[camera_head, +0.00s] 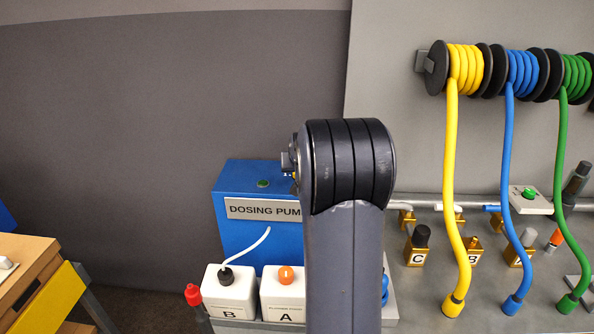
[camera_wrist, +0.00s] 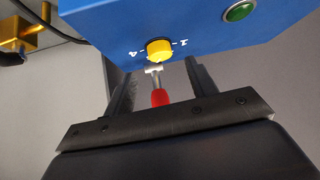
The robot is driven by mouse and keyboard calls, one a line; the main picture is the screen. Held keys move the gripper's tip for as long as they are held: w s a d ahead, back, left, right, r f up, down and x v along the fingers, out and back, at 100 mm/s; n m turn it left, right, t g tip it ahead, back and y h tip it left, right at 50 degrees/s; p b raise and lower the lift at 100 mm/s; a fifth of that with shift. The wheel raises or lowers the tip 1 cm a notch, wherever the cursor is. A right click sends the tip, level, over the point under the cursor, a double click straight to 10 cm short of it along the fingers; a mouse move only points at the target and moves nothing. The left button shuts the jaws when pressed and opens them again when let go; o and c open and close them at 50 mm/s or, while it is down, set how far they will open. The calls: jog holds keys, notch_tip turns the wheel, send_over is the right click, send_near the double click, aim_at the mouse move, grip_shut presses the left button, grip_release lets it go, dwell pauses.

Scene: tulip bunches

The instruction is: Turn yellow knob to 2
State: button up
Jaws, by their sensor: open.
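The yellow knob (camera_wrist: 159,50) is on the face of the blue dosing pump box, seen in the wrist view. White marks stand on both sides of it: a "4" on the left and what looks like a "1" on the right, both turned over in this view. The knob's setting cannot be read clearly. My gripper (camera_wrist: 158,72) is open, its two dark fingers short of the knob and on either side below it. In the head view my arm hides most of the knob side of the blue dosing pump (camera_head: 236,238).
A red-handled item with a pale tip (camera_wrist: 160,96) shows between my fingers; its distance is unclear. A green button (camera_wrist: 239,11) is on the pump. White bottles B (camera_head: 231,291) and A (camera_head: 284,293) stand before it. Yellow, blue and green hoses hang at right.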

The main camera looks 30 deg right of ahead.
jog(key=shift+p+x, duration=0.4)
jog(key=shift+x, duration=2.35)
jog(key=shift+c, duration=0.2)
jog(key=c, duration=0.9)
